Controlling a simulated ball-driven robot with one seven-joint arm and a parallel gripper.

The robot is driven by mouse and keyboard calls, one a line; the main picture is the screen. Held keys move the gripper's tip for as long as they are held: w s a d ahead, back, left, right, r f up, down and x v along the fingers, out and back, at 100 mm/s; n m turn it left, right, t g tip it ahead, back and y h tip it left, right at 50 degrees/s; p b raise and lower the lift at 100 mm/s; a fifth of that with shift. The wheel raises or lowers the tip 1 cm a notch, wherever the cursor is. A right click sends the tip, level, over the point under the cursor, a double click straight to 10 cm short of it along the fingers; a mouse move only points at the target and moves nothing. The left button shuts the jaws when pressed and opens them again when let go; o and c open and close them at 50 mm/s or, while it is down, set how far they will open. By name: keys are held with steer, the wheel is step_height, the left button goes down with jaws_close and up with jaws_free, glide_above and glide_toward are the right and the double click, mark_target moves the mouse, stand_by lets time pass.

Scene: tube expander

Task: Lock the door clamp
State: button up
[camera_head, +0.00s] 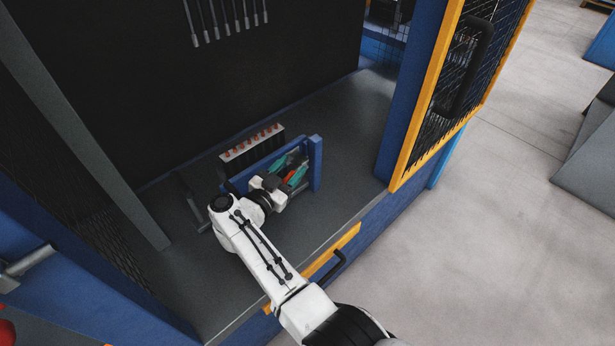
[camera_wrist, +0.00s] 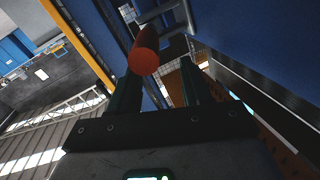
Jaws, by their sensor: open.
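A red-orange clamp handle (camera_wrist: 144,57) with a rounded grip shows in the wrist view, its pale shaft running up and right to a blue surface. My gripper (camera_wrist: 160,70) is open, with the handle end between or just beyond its dark fingers, nearer the left one. I cannot tell whether they touch. In the head view my gripper (camera_head: 293,170) reaches low beside a blue fixture (camera_head: 316,163), with a small orange piece (camera_head: 291,178) between its teal fingers. The clamp's body is mostly hidden there by my gripper and the fixture.
A rack with several red-topped pieces (camera_head: 252,143) stands behind the fixture. A yellow-framed mesh door (camera_head: 420,130) with a dark handle (camera_head: 464,65) stands at the right. A yellow front bar (camera_head: 335,250) with a black handle lies near my arm. The grey deck (camera_head: 355,125) right of the fixture is clear.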

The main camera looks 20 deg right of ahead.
steer(key=s+r+p, duration=0.4)
steer(key=s+r, duration=0.5)
steer(key=s, duration=0.4)
steer(key=shift+s+d+p, duration=0.3)
steer(key=shift+d+p, duration=0.05)
steer(key=shift+d, duration=0.05)
